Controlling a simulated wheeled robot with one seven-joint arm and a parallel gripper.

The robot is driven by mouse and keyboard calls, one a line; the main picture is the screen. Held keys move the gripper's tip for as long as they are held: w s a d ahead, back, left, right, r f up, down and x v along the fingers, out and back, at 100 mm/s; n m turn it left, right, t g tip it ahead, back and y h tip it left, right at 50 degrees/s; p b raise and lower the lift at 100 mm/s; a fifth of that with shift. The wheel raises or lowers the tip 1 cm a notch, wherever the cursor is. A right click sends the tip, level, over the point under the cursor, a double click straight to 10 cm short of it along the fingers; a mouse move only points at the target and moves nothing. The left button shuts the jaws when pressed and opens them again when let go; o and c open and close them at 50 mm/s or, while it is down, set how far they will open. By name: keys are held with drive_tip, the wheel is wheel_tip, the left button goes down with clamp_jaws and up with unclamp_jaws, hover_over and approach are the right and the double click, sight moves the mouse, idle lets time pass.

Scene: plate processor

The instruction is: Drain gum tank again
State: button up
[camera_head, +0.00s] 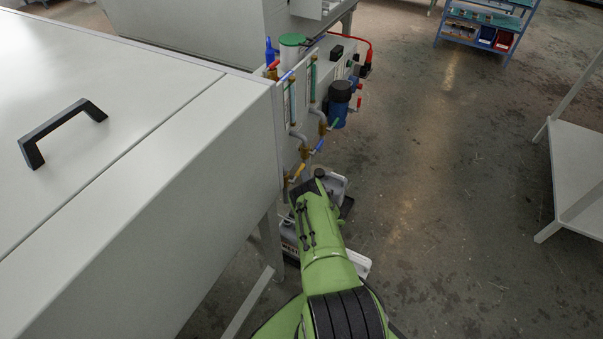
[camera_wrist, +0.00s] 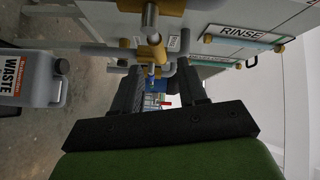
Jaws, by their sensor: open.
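The plate processor's pipe panel (camera_head: 300,90) in the head view carries brass valves and levers, among them a blue lever (camera_head: 318,146) and a yellow lever (camera_head: 299,172). In the wrist view, brass fittings (camera_wrist: 152,54) on grey pipes stand just beyond my open gripper (camera_wrist: 158,82). A small red part (camera_wrist: 165,104) shows between the black fingers; I cannot tell whether they touch anything. A RINSE label (camera_wrist: 240,32) is readable; no gum label can be read. A grey WASTE canister (camera_wrist: 38,80) stands left in the wrist view.
The processor's large grey body (camera_head: 150,170) with a black handle (camera_head: 62,130) fills the left. A blue filter housing (camera_head: 339,104) juts from the panel. White shelving (camera_head: 575,165) stands at right. The floor (camera_head: 440,200) between is clear.

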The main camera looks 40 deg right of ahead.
sight(302, 166)
drive_tip(key=b+x, duration=0.2)
drive_tip(key=x, duration=0.3)
drive_tip(key=shift+w+f, duration=0.2)
drive_tip(key=shift+w+d+r+b, duration=0.15)
drive_tip(key=shift+w+d+b, duration=0.15)
drive_tip(key=shift+w, duration=0.15)
clamp_jaws()
